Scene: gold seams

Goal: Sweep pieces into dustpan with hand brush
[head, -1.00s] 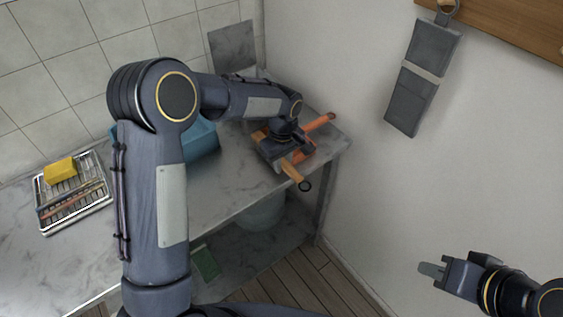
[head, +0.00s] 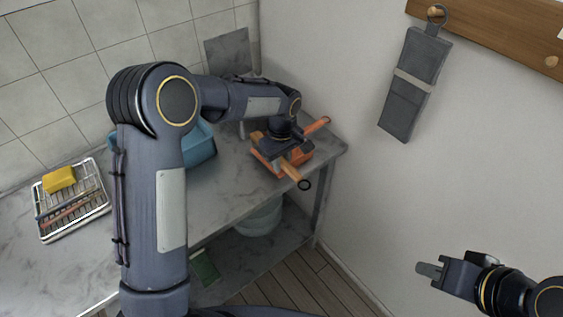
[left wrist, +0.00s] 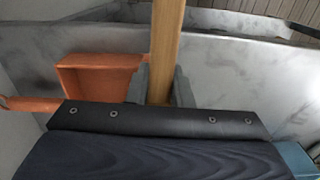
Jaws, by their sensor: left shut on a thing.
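My left gripper (head: 284,146) is shut on the light wooden handle (head: 293,171) of the hand brush, over the far right end of the counter. The handle's dark ring end sticks out toward the counter's front edge. The left wrist view shows the handle (left wrist: 166,45) between the two fingers; the bristles are hidden. The orange dustpan (head: 268,159) lies under and around the gripper, its handle (head: 318,125) pointing to the wall. It also shows at left in the left wrist view (left wrist: 90,82). I cannot make out any pieces. My right gripper (head: 432,269) hangs empty at lower right.
The grey marble counter (head: 228,190) is clear in its middle. A wire rack (head: 75,211) with a yellow sponge (head: 59,179) stands at left. A blue bin (head: 201,146) is partly behind my left arm. A grey item (head: 407,100) hangs on the right wall.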

